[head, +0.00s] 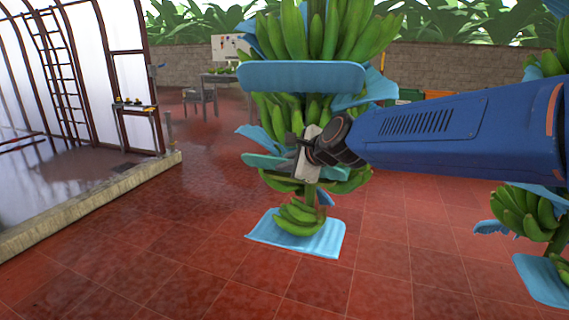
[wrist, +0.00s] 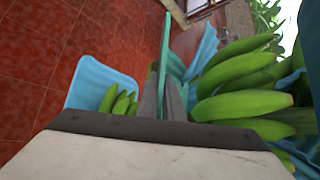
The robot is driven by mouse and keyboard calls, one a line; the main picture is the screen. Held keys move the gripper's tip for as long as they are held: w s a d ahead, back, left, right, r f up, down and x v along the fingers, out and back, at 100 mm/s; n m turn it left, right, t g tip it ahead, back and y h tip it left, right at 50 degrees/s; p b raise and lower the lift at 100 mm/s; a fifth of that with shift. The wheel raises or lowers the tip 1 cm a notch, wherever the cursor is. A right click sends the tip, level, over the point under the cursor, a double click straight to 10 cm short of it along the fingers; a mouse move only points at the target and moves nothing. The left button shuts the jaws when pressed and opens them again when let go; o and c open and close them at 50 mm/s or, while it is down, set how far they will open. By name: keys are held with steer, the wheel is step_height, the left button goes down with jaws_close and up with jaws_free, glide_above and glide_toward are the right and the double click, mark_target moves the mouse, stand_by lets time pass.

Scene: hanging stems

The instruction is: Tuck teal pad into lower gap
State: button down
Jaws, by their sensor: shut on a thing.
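The teal pad (head: 262,163) is a thin, flat strip at the lower part of the middle hanging banana stem. It reaches out to the left of my gripper (head: 303,152), which is shut on it. In the wrist view the teal pad (wrist: 165,48) stands edge-on between the fingers of my gripper (wrist: 171,98). Green bananas (head: 283,112) hang above the pad, and another bunch (head: 283,186) lies just below it. My gripper and arm hide part of the pad and stem, so I cannot tell how deep the pad sits in the lower gap.
A wide blue pad (head: 300,77) sits higher on the same stem. Another blue pad (head: 330,238) lies under the lowest bananas (head: 298,217). A second stem (head: 530,212) hangs at the right. Red floor (head: 190,225) is clear to the left.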

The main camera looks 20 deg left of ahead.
steer(key=shift+f, duration=0.15)
steer(key=c, duration=1.8)
jaws_free()
steer(key=shift+c, duration=0.2)
steer(key=shift+s+d, duration=0.1)
steer(key=v, duration=1.6)
steer(key=s+d+f+n+h, duration=0.1)
steer(key=s+d+f+n, duration=0.15)
steer(key=d, duration=0.45)
steer(key=s+d+f+n+h, duration=0.1)
steer(key=d+f+n+h, duration=0.15)
steer(key=d, duration=0.45)
steer(key=s+d+f+n+g+h, duration=0.1)
steer(key=s+d+f+n+h, duration=0.1)
steer(key=s+d+f+n, duration=0.3)
steer(key=s+d+f+n+g+h, duration=0.2)
steer(key=s+d+f+n, duration=0.3)
steer(key=s+d+f, duration=0.8)
steer(key=d+f+h, duration=0.1)
steer(key=d, duration=0.5)
steer(key=shift+d+f+h, duration=0.3)
steer(key=shift+h, duration=0.05)
